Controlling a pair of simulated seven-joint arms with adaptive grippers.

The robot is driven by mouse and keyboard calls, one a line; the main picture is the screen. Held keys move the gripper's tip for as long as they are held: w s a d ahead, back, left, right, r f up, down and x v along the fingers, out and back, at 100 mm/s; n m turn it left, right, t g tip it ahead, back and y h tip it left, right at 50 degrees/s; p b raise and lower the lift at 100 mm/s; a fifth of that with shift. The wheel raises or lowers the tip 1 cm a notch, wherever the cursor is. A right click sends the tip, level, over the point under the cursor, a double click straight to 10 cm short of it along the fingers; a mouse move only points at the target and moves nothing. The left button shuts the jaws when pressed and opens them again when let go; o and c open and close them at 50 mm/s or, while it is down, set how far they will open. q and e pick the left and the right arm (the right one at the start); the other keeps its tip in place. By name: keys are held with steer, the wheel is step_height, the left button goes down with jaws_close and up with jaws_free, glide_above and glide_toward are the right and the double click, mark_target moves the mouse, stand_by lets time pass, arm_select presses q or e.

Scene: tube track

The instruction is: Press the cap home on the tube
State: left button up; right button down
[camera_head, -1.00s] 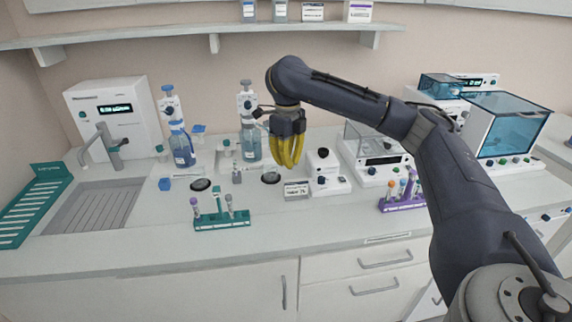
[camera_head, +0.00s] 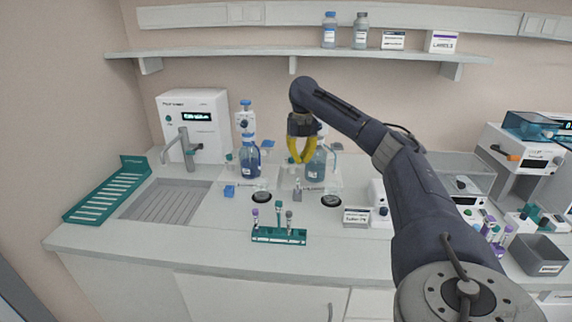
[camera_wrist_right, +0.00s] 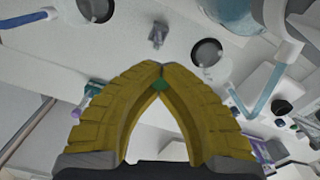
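My right gripper (camera_head: 301,157) has yellow fingers and hangs fingertips down in front of the right-hand bottle, above the counter. In the right wrist view its fingertips (camera_wrist_right: 160,72) come together around a small green piece (camera_wrist_right: 159,85), which looks like the cap; the fingers hide most of it. A teal rack (camera_head: 279,237) on the counter holds several small tubes, including a purple-capped one (camera_head: 255,215) and a teal-capped one (camera_head: 278,208). The gripper is above and apart from them. I cannot tell which tube is the task's. My left gripper is not in view.
Two bottles, one with blue liquid (camera_head: 249,158) and one behind the gripper (camera_head: 317,165), stand at the back. A small grey piece (camera_head: 297,190) stands between two dark discs. A sink (camera_head: 165,200) lies left, a grey bin (camera_head: 537,255) right. The counter front is clear.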

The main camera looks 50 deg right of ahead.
steer(key=shift+w+f+m, duration=0.15)
steer(key=shift+w+m, duration=0.15)
steer(key=shift+w, duration=0.3)
steer(key=shift+s+f, duration=0.15)
steer(key=shift+f, duration=2.55)
steer(key=shift+f, duration=0.75)
stand_by(0.8)
steer(key=c, duration=2.2)
jaws_free()
steer(key=c, duration=1.5)
jaws_free()
steer(key=shift+r, duration=0.1)
step_height(320, 180, up, 12)
steer(key=shift+f, duration=0.1)
